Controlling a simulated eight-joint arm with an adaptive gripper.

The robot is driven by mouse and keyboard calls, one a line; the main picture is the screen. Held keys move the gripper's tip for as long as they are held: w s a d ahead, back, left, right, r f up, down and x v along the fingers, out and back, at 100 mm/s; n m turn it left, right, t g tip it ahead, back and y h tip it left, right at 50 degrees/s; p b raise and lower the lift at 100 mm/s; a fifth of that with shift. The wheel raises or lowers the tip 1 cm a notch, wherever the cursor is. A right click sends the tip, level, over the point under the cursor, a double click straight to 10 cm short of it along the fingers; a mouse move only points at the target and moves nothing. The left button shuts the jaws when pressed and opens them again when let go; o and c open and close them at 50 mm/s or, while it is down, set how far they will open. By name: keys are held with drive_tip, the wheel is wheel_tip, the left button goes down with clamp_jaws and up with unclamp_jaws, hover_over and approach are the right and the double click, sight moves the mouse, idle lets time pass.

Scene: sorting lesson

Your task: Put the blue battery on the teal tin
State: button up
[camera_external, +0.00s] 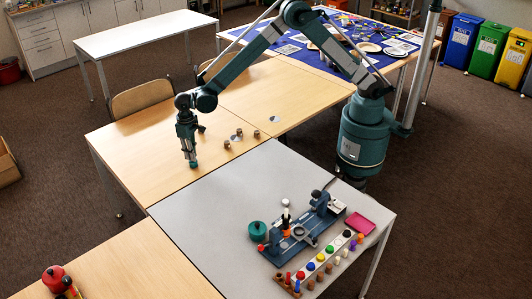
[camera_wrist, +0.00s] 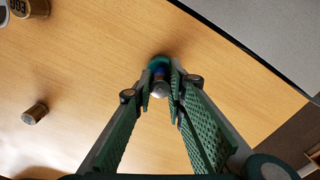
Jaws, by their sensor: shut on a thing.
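My gripper (camera_external: 192,155) is over the wooden table, pointing down. In the wrist view my gripper (camera_wrist: 161,90) is shut on the blue battery (camera_wrist: 160,84), whose pale end faces the camera and whose blue side shows between the fingertips. The battery is too small to make out in the external view. The teal tin (camera_wrist: 158,61) shows just beyond the fingertips, partly hidden by them and the battery. It also shows as a small teal spot (camera_external: 194,165) under the gripper. I cannot tell whether the battery touches the tin.
Small brown cylinders (camera_external: 239,132) and pale discs stand to the right on the wooden table (camera_external: 135,165); one cylinder (camera_wrist: 35,113) shows in the wrist view. The grey table (camera_external: 190,215) holds a larger teal pot (camera_external: 257,232) and a fixture. The wood left of my gripper is clear.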

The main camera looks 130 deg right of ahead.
drive_tip(key=shift+f, duration=0.1)
drive_tip(key=o, duration=0.9)
wheel_tip(320, 180, up, 12)
drive_tip(key=p, duration=0.1)
drive_tip(key=shift+p, duration=0.35)
idle(0.4)
